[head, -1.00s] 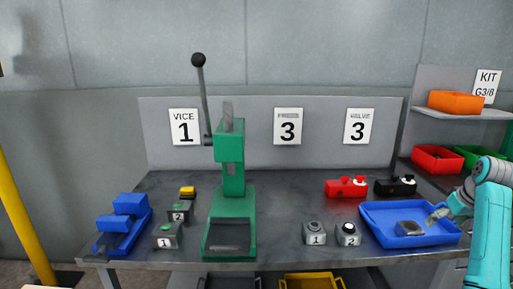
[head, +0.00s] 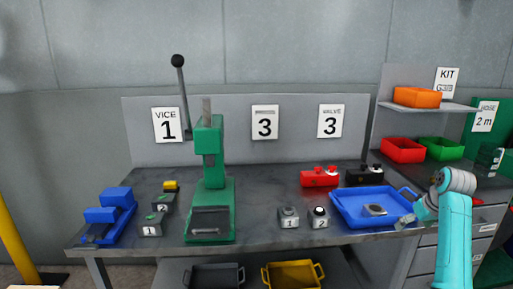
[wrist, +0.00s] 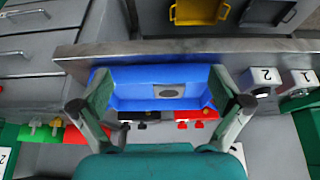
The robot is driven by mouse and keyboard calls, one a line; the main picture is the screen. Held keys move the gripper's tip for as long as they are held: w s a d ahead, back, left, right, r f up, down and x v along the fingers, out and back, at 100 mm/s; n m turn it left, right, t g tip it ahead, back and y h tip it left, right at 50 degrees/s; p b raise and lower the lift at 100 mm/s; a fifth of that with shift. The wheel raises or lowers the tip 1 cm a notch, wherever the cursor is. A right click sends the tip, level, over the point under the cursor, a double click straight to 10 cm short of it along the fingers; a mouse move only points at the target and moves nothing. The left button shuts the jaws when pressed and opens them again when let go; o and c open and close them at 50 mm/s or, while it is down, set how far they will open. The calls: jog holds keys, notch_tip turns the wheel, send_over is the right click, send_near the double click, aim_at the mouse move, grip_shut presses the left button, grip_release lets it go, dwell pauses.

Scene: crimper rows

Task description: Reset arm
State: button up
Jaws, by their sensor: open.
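My arm (head: 455,235) is at the right in the head view, bent over the bench's right end. My gripper (head: 407,221) is beside the right end of the blue tray (head: 345,219). In the wrist view my gripper (wrist: 157,108) has its two fingers wide apart with nothing between them. The blue tray (wrist: 130,101) shows beyond the fingertips, with a grey block (wrist: 168,91) lying in it. The same grey block (head: 375,210) shows in the head view, apart from my gripper.
A green press (head: 210,185) and a blue vice (head: 108,214) stand on the bench (head: 260,190). Red (head: 319,177) and black (head: 364,175) valves lie behind the tray. Two numbered button boxes (head: 288,217) are left of it. Shelf bins (head: 417,97) stand at the right.

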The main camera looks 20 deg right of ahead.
jog(key=w+a+f+t, duration=0.1)
jog(key=a+f, duration=0.3)
jog(key=f, duration=0.3)
jog(key=w+a+f, duration=0.1)
jog(key=a+f, duration=0.4)
jog(key=f, duration=0.2)
jog(key=s+a+f+t, duration=0.1)
jog(key=s+a+f, duration=0.3)
jog(key=a+f, duration=0.3)
jog(key=s+a+f+t+h, duration=0.1)
jog(key=s+a+f, duration=0.35)
jog(key=a, duration=0.35)
jog(key=s+a+f+t, duration=0.1)
jog(key=s+a+f, duration=0.2)
jog(key=a+f, duration=0.45)
jog(key=s+a+r+n+t, duration=0.1)
jog(key=s+a+r+t, duration=0.1)
jog(key=s+a, duration=0.6)
jog(key=s+a+r+t, duration=0.1)
jog(key=s+a, duration=0.4)
jog(key=s, duration=0.5)
jog(key=s+a+r+n+t+y, duration=0.1)
jog(key=s+a+r, duration=0.2)
jog(key=s+r, duration=0.5)
jog(key=s+a+r+t+y, duration=0.1)
jog(key=s+a+r+t, duration=0.1)
jog(key=s+r, duration=0.6)
jog(key=shift+s+a+r+n, duration=0.4)
jog(key=shift+a+r, duration=0.1)
jog(key=shift+a, duration=0.1)
